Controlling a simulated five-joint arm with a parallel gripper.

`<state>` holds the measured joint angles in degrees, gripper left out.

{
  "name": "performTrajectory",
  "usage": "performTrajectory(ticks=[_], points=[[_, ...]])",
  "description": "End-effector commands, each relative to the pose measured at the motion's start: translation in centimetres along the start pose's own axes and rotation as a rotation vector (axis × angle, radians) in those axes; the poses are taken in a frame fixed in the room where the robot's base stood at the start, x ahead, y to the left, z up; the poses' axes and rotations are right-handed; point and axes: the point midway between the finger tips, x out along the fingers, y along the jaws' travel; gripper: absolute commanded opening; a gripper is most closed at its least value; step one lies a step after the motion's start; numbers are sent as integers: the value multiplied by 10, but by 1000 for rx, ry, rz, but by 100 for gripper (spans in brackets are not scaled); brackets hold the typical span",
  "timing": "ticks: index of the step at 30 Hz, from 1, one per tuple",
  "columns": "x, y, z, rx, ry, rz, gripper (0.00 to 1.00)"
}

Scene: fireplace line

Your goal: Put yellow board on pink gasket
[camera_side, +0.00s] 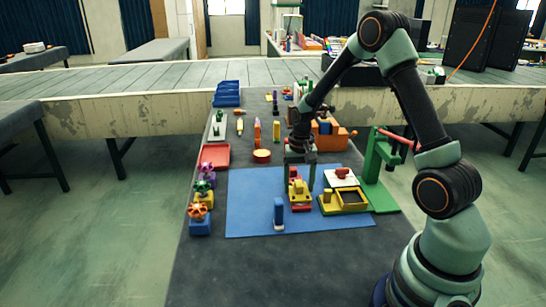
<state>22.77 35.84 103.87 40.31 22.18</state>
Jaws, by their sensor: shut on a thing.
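My gripper (300,180) points down over the blue mat (255,205), with its fingers on either side of a small yellow piece (299,190), which looks like the yellow board. The gripper is shut on it. A red-pink piece (301,208) shows directly below the yellow piece and may be the pink gasket. I cannot tell whether the two touch. The fingers hide part of the yellow piece.
A blue upright block (279,214) stands in front on the mat. A yellow tray (350,200) and a white plate with a red knob (341,177) are to the right, beside a green stand (378,165). Stacked coloured parts (201,211) line the left. The table's front is clear.

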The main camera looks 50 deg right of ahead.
Motion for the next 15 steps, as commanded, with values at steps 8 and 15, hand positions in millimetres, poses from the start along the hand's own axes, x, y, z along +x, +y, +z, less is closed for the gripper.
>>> performTrajectory(ticks=[8, 15], points=[[2, 0, 0, 0, 1, 0, 89], [2, 0, 0, 0, 1, 0, 100]])
